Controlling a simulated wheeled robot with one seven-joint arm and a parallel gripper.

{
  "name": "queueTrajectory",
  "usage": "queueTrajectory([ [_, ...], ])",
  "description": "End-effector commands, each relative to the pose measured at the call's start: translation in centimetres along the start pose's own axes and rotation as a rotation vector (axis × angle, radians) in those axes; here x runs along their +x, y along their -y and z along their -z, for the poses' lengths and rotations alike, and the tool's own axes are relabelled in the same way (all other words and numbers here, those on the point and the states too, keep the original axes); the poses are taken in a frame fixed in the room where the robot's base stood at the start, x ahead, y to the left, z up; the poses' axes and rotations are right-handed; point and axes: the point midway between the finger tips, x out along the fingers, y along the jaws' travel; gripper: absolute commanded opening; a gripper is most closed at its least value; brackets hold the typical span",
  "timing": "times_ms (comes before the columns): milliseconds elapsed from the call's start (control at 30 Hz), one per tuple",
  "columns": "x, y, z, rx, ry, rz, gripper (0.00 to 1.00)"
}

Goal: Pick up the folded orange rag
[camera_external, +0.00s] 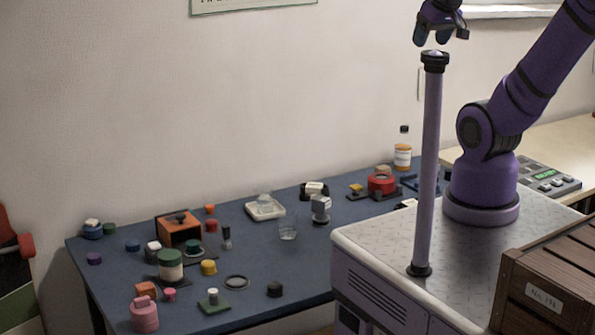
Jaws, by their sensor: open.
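My gripper (432,36) is at the top of the view, high above the table, pointing down with its jaws open and empty. It is far from everything on the blue table (260,235). I cannot make out the folded orange rag for certain. A small orange piece (146,290) near the table's front left, just behind a pink jar (144,315), may be it, but it is too small to tell. Another small orange item (210,209) lies farther back, by an orange box with dark edges (178,229).
A green-and-white jar (170,265), a glass (288,229), a white dish (265,210) and several small lids and blocks crowd the table. A bottle (402,150) stands at the far right end. A wooden crate (548,290) is at the lower right.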

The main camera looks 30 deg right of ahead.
Motion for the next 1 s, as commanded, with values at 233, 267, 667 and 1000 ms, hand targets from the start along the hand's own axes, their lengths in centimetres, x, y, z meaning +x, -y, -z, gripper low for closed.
queueTrajectory([
  [233,1.8,3.0,5.8,-0.156,0.020,0.027,0.68],
  [267,2.1,3.5,6.7,-0.179,0.021,0.032,0.68],
  [667,8.6,13.7,15.8,-0.496,0.036,0.115,0.68],
  [1000,16.4,25.6,19.4,-0.753,0.043,0.215,0.68],
])
